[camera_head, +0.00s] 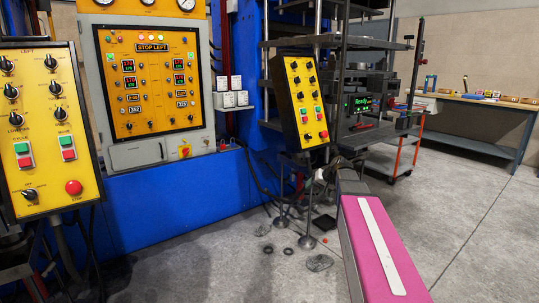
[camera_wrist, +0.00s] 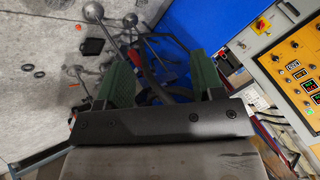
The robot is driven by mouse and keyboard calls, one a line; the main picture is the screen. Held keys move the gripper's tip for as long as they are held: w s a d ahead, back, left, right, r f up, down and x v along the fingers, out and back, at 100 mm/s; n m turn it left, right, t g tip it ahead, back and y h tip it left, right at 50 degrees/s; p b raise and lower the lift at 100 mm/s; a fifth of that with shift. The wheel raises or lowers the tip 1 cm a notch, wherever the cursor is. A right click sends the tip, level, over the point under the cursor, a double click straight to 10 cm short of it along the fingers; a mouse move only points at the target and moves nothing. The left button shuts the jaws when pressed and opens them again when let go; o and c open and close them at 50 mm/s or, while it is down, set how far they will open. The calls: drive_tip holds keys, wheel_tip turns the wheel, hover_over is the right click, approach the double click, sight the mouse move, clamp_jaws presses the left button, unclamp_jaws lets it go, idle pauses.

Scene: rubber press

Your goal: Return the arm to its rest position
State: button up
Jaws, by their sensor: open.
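My gripper (camera_wrist: 162,75) shows in the wrist view with its two green fingers apart. No object sits held between the fingers. Behind the gap are dark cables, a red part and metal stands near the floor. In the head view a pink arm link of mine with a white stripe reaches in from the lower right; my gripper cannot be made out there.
A yellow control box (camera_head: 303,101) on a stand is close beyond my arm. A yellow panel (camera_head: 153,81) is on the blue press frame (camera_head: 180,192). Another control box (camera_head: 44,130) is at left. A workbench (camera_head: 480,108) stands far right. Floor (camera_head: 430,215) right of my arm is clear.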

drive_tip(key=s+a+f+n+g+h, duration=0.1)
drive_tip(key=s+f+g+h, duration=0.4)
drive_tip(key=s+f, duration=1.6)
drive_tip(key=s+a, duration=0.1)
drive_tip(key=s, duration=0.2)
drive_tip(key=shift+a+g, duration=0.2)
drive_tip(key=shift+g, duration=0.2)
